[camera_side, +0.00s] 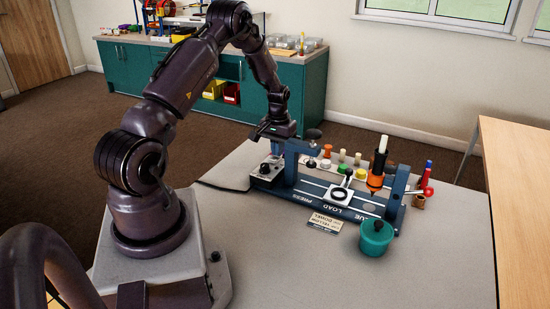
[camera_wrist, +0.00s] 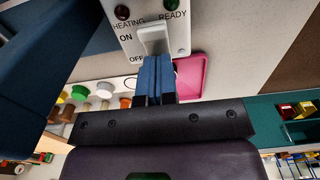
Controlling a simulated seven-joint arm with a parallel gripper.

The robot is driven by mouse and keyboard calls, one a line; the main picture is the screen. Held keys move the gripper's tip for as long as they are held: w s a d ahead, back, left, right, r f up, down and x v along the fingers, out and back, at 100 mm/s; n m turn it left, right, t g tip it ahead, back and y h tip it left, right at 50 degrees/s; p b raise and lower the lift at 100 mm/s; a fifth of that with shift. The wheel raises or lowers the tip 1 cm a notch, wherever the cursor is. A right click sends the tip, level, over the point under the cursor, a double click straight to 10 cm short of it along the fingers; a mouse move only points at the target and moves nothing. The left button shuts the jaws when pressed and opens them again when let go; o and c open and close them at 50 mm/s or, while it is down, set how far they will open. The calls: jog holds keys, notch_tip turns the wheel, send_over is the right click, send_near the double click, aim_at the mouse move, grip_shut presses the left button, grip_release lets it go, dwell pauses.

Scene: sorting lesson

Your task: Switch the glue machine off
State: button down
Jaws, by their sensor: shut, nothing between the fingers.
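The glue machine (camera_side: 318,198) is a long blue frame on the table, with LOAD, PRESS and GLUE marked on its base and an orange glue nozzle (camera_side: 376,180) at its right. Its white switch (camera_wrist: 152,38) shows in the wrist view on a pale panel marked ON and OFF, under two dark lamps marked HEATING and READY. A small control box (camera_side: 266,170) stands at the left end of the frame. My gripper (camera_wrist: 154,58) is shut and empty, its blue fingertips at the switch's lower end near OFF. Contact and the switch's setting are unclear.
Several small coloured pegs (camera_side: 327,150) stand behind the frame. A lidded green pot (camera_side: 376,238) and a printed card (camera_side: 325,222) lie in front. A pink tray (camera_wrist: 191,76) is beside the panel in the wrist view. The table's front left is clear.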

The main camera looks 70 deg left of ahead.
aim_at(273, 159)
notch_tip(273, 159, up, 8)
dwell(1.0)
jog(key=shift+s+d+f+g+h, duration=0.15)
jog(key=shift+s+d+f, duration=0.05)
jog(key=shift+s+d, duration=0.35)
jog(key=shift+s+d+f+g+h, duration=0.15)
jog(key=shift+s+d, duration=0.3)
jog(key=shift+d, duration=0.05)
jog(key=s+d+r+m+t, duration=0.2)
jog(key=s+d+r+m, duration=0.1)
jog(key=d+r, duration=0.4)
jog(key=s+d+r+m+t, duration=0.2)
jog(key=d+r, duration=0.6)
jog(key=d, duration=0.6)
jog(key=s+d+r+m+t, duration=0.2)
jog(key=s+d+r+m, duration=0.2)
jog(key=d, duration=0.7)
jog(key=v, duration=0.3)
jog(key=shift+s+r, duration=0.25)
jog(key=shift+r, duration=0.05)
